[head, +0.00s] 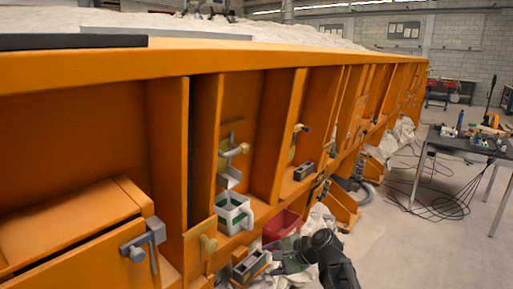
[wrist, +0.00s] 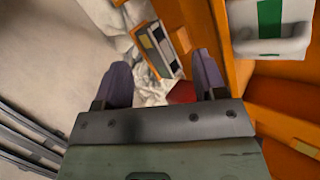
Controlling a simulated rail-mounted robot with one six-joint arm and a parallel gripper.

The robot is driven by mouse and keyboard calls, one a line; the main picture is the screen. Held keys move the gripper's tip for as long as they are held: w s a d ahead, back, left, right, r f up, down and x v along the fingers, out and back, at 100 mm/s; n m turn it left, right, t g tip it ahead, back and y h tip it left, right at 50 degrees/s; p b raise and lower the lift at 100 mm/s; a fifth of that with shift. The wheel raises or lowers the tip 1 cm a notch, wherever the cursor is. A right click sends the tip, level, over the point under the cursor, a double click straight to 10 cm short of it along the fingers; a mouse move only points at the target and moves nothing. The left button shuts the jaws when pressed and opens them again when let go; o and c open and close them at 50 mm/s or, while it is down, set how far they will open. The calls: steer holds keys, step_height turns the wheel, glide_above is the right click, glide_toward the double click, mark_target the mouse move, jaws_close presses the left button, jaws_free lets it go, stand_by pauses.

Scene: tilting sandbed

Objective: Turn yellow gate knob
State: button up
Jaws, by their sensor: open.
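A yellow knob (head: 243,148) sits on a small gate above a metal chute, in a bay of the orange sandbed wall. Another yellowish knob (head: 209,243) is on an orange plate lower down, and a smaller one (head: 300,128) is in a bay farther along; I cannot tell for certain which the task means. My gripper (head: 275,256) is low in front of the wall, below and to the right of the gate knob and apart from it. In the wrist view my gripper (wrist: 163,80) has its two dark fingers spread with nothing held between them. No knob is clearly visible there.
A red bin (head: 283,224), a grey block (head: 249,265) and white sacks are near my gripper. Open floor lies right, before a table (head: 465,145).

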steer(key=w+a+r+m+t+y+p, duration=0.35)
steer(key=w+r+m+y, duration=0.25)
steer(key=w+r+m, duration=0.65)
steer(key=m+t+p, duration=0.1)
steer(key=m+t, duration=0.6)
steer(key=m, duration=0.1)
glide_toward(248, 148)
steer(key=shift+n+y, duration=0.25)
steer(key=shift+y, duration=0.25)
steer(key=p+x, duration=0.1)
steer(key=x, duration=0.2)
steer(key=p+x, duration=0.1)
steer(key=x, duration=0.2)
steer(key=p+x, duration=0.2)
steer(key=x, duration=0.2)
steer(key=shift+w+a+f, duration=0.1)
steer(key=shift+w+f, duration=0.1)
steer(key=shift+f, duration=0.05)
steer(key=shift+w+a, duration=0.25)
steer(key=shift+a, duration=0.15)
steer(key=c, duration=0.9)
